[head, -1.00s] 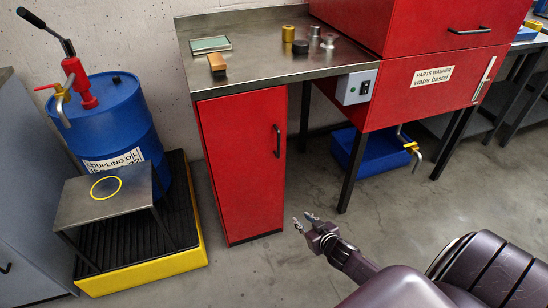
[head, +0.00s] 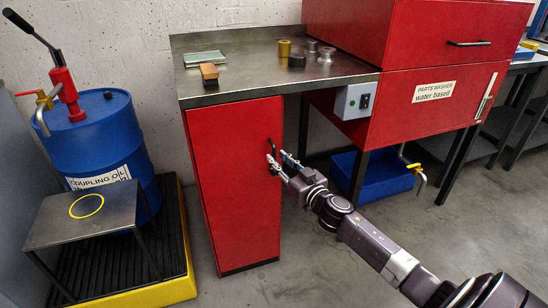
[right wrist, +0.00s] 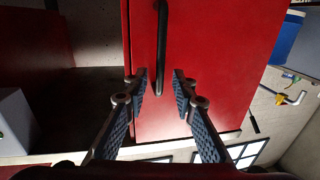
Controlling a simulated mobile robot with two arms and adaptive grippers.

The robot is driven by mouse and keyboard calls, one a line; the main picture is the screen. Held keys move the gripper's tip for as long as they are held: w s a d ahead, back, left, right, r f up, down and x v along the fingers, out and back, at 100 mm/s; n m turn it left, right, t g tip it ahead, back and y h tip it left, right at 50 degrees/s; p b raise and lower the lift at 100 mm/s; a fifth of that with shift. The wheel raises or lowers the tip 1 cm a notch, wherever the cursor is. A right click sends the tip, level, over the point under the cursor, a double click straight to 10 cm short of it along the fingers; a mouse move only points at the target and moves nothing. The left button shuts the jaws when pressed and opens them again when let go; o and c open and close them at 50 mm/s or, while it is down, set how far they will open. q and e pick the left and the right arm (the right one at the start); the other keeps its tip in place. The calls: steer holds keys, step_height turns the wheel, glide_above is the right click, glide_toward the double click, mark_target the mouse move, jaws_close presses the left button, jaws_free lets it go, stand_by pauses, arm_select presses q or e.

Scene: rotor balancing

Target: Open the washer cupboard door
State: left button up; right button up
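The red washer cupboard door (head: 235,190) stands below the steel worktop and looks shut. Its black vertical bar handle (head: 270,147) is near the door's right edge. My right gripper (head: 281,161) is at the handle's height, in front of the door. In the right wrist view the handle (right wrist: 163,45) runs down to between the two open fingertips (right wrist: 160,82). The fingers stand apart on either side of it, with gaps visible, and are not closed on it. My left gripper is not in view.
The red parts washer (head: 430,95) with a grey switch box (head: 354,101) stands to the right, a blue tub (head: 375,172) beneath it. A blue drum (head: 105,140) and small steel table (head: 85,220) stand left. Floor before the door is partly free.

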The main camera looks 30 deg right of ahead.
mark_target(274, 173)
steer(key=shift+w+d, duration=0.1)
steer(key=shift+w, duration=1.45)
steer(key=shift+c, duration=0.2)
jaws_close()
